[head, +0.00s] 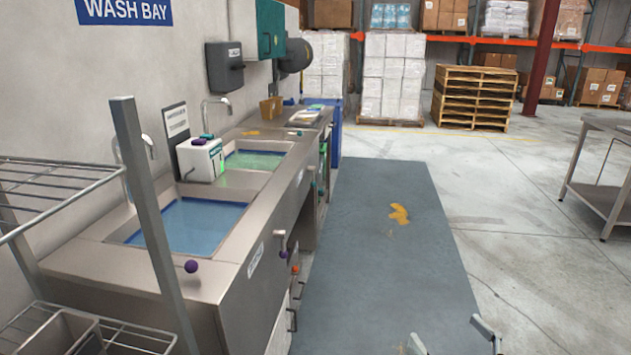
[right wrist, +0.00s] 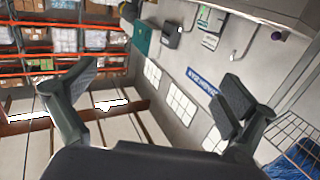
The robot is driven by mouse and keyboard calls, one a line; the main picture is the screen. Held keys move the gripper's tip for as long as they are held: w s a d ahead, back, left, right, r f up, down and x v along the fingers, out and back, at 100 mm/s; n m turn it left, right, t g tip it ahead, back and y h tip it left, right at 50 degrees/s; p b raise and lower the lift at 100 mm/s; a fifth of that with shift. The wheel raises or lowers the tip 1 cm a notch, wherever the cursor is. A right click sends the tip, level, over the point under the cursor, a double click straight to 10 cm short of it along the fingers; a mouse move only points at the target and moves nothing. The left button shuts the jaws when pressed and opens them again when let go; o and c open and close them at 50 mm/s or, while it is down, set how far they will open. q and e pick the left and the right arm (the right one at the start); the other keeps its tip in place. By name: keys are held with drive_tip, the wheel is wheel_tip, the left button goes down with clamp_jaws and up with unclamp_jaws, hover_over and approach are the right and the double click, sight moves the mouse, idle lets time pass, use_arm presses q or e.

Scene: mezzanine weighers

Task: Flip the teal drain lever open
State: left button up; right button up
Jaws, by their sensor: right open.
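The steel double sink (head: 232,262) stands along the wall on the left of the head view. Small teal parts (head: 314,184) show on its front by the farther basin, seen edge-on; I take these to be the teal drain lever, but its exact position is too small to tell. The farther basin (head: 255,160) holds greenish water, the nearer basin (head: 200,224) blue water. My right gripper (head: 450,338) is low at the bottom of the head view, over the floor, well apart from the sink. Its fingers are spread and empty in the right wrist view (right wrist: 155,98). My left gripper is out of view.
A purple-knobbed lever (head: 281,240) and an orange knob (head: 295,269) are on the sink front. A wire rack (head: 150,215) stands near left. A steel table (head: 600,195) is at right.

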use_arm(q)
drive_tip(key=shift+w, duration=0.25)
use_arm(e)
drive_tip(key=shift+s+a+r, duration=0.2)
drive_tip(key=shift+a+r, duration=0.05)
drive_tip(key=shift+r, duration=0.35)
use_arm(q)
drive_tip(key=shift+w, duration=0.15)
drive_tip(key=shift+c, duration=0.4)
